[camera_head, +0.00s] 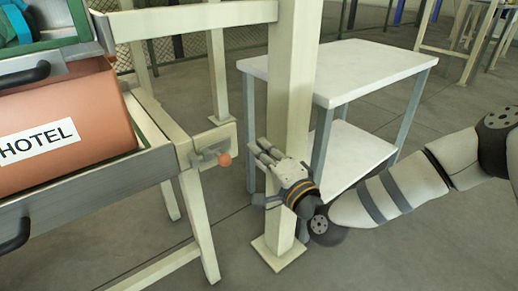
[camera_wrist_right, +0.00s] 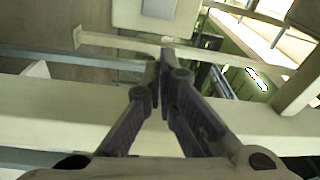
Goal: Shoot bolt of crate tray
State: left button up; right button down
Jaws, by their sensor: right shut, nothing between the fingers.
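The bolt (camera_head: 212,156) is a small metal part with an orange ball knob (camera_head: 225,160). It sits on a pale plate at the front right corner of the rack, beside the tray (camera_head: 105,177). An orange crate (camera_head: 60,115) labelled HOTEL lies in the tray. My right gripper (camera_head: 259,150) is to the right of the knob, in front of the pale post, apart from the knob. Its fingers are shut and empty, and they also meet in the right wrist view (camera_wrist_right: 163,68). I cannot make out the bolt in the wrist view. My left gripper is out of view.
A thick pale post (camera_head: 291,70) stands right of the bolt, close to my right gripper. A white-topped table (camera_head: 350,72) is behind it. A green-edged tray (camera_head: 45,45) with a teal item is above the crate. Floor (camera_head: 400,250) is clear at lower right.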

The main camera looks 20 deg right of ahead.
jog(key=p+v, duration=0.2)
jog(key=v, duration=0.7)
jog(key=shift+a+r, duration=0.2)
jog(key=shift+a, duration=0.15)
